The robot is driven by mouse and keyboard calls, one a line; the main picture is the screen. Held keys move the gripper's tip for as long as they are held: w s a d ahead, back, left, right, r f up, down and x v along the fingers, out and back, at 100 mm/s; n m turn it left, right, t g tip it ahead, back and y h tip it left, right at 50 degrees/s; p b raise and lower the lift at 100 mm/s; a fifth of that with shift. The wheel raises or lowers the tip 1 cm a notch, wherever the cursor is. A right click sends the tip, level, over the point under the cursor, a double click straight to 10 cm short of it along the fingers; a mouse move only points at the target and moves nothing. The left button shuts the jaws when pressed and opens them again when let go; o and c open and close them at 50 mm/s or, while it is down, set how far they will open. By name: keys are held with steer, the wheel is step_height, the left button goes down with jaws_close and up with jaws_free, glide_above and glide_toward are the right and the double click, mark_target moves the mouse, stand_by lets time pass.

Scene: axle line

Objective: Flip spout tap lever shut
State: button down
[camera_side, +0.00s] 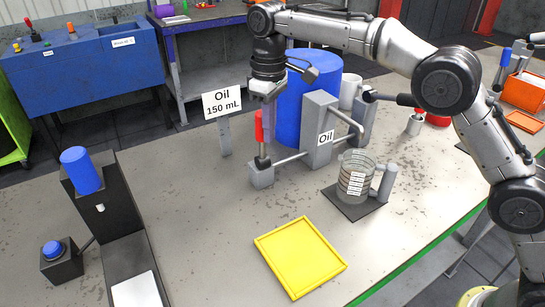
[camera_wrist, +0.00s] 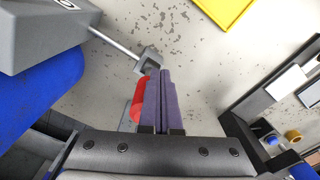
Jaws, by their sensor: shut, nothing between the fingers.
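The tap lever has a red handle (camera_side: 259,126) standing upright on a grey block (camera_side: 261,172) at the left end of a thin pipe. The pipe runs to the grey dispenser body (camera_side: 318,128) labelled "Oil". My gripper (camera_side: 269,139) points down with its purple fingers shut, just right of the red handle in the side view. In the wrist view the fingers (camera_wrist: 160,74) are together with nothing between them, and the red handle (camera_wrist: 138,101) shows at their left, partly hidden. I cannot tell whether they touch the handle.
A clear jug (camera_side: 355,178) stands on a dark pad below the spout (camera_side: 348,124). A blue drum (camera_side: 306,80) is behind the dispenser. A sign (camera_side: 221,103) reads "Oil 150 mL". A yellow tray (camera_side: 299,258) lies in front.

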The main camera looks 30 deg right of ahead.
steer(key=shift+w, duration=0.7)
steer(key=shift+w+f, duration=0.1)
steer(key=shift+w, duration=0.4)
